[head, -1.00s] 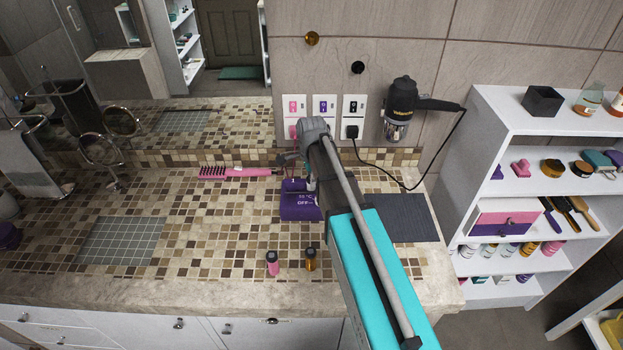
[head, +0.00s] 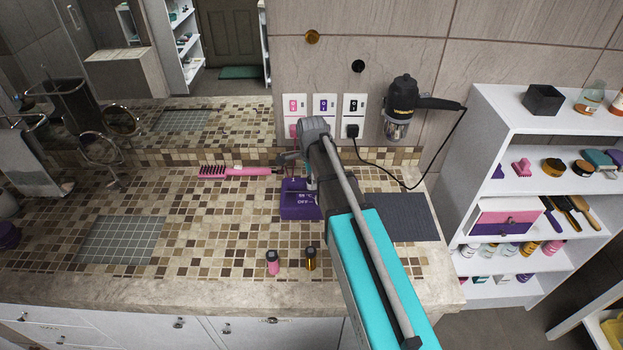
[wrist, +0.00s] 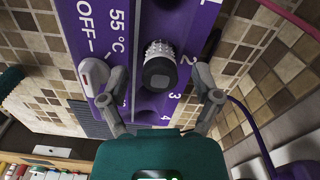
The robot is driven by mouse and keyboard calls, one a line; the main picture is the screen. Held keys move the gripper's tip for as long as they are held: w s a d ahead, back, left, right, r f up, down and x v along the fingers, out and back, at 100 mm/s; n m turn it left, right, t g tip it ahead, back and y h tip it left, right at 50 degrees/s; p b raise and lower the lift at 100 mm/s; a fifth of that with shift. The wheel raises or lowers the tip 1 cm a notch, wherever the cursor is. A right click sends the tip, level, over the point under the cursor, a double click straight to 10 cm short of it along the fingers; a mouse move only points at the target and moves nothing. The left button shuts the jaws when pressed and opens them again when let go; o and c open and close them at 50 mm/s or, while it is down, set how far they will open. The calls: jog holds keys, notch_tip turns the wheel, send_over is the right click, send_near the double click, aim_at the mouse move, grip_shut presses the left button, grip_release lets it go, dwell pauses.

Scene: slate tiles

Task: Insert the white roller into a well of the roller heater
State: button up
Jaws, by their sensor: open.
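The roller heater (head: 297,210) is a purple block on the tiled counter. In the wrist view the heater (wrist: 120,12) shows "55 °C", "OFF" and well numbers 1 to 4. The white roller (wrist: 160,48), bristly with a dark end cap, stands end-on at the heater, beside the number 2. Its lower end is hidden, so I cannot tell how deep it sits. My gripper (wrist: 160,84) is open, its fingers on either side of the roller with visible gaps. In the head view my arm hides part of the heater and the roller is not clear.
A pink brush (head: 235,172) lies behind the heater to the left. A dark mat (head: 402,217) lies to the right. A dark cord (head: 385,175) hangs by the wall. The left counter is mostly clear.

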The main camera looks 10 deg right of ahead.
jog(key=shift+r, duration=0.15)
notch_tip(320, 180, up, 11)
jog(key=p, duration=1.1)
dwell(1.0)
jog(key=s+d+f+n+b, duration=0.1)
jog(key=s+f+n+b, duration=0.1)
jog(key=s+n, duration=0.6)
jog(key=s+d+f+n+b, duration=0.1)
jog(key=s+f+n+b, duration=0.2)
jog(key=s+n, duration=0.6)
jog(key=shift+f+n, duration=0.2)
jog(key=shift+n, duration=0.1)
